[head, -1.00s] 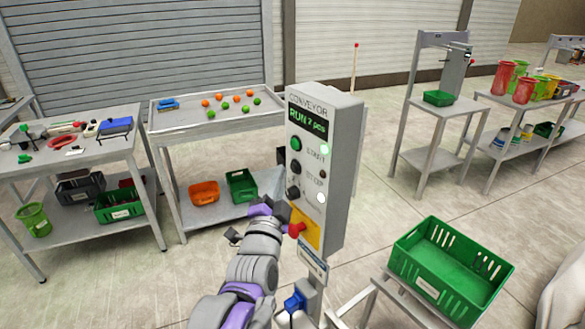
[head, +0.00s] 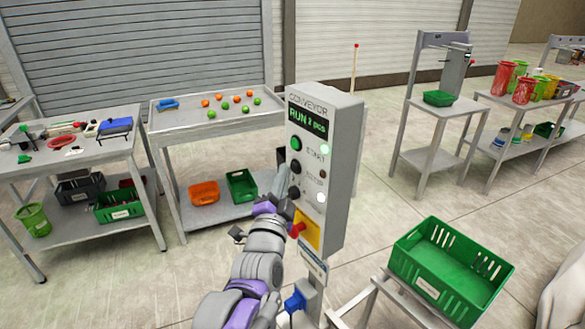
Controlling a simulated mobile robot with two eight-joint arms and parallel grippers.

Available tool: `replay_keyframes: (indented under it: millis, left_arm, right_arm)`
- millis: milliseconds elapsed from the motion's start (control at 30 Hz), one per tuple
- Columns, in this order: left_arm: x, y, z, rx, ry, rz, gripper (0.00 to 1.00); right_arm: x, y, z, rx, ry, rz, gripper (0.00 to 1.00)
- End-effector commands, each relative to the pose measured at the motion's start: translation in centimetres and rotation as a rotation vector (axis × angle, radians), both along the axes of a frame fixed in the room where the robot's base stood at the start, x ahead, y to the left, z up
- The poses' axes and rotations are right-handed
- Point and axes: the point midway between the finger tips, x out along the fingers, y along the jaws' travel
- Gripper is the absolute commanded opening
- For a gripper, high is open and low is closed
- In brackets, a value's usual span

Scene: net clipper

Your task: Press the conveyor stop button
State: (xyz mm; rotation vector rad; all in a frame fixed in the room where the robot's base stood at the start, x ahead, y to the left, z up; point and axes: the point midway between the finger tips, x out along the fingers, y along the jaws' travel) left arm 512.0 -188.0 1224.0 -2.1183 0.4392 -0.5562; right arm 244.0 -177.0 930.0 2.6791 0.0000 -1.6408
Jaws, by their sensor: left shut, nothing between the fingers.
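The grey conveyor control box (head: 343,170) stands on a post in the middle, its lit display (head: 307,118) reading RUN. Below the display is a green button (head: 296,144) beside the START label. Under it is a dark button (head: 295,167) beside the STOP label, then a dark knob (head: 294,193). A red mushroom button (head: 298,230) sits on a yellow plate lower down. My left gripper (head: 279,183) is shut and empty, pointing up at the left edge of the box face, near the stop button and knob. Contact cannot be told. My right gripper is not in view.
A green crate (head: 402,262) sits on a low stand at the right front. A tray table (head: 160,130) with orange and green balls stands behind the box. A tool table (head: 120,150) is at left. Open floor lies between the box and the right-hand tables.

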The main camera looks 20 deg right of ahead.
Motion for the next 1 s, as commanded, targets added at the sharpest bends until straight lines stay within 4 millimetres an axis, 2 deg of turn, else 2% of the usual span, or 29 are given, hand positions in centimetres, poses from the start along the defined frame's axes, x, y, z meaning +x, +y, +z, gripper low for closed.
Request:
replay_keyframes:
  millis: [1000]
  left_arm:
    - [0.17,-0.63,0.04,0.000,0.000,0.000,0.00]
  right_arm:
    - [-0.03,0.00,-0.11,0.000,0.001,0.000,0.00]
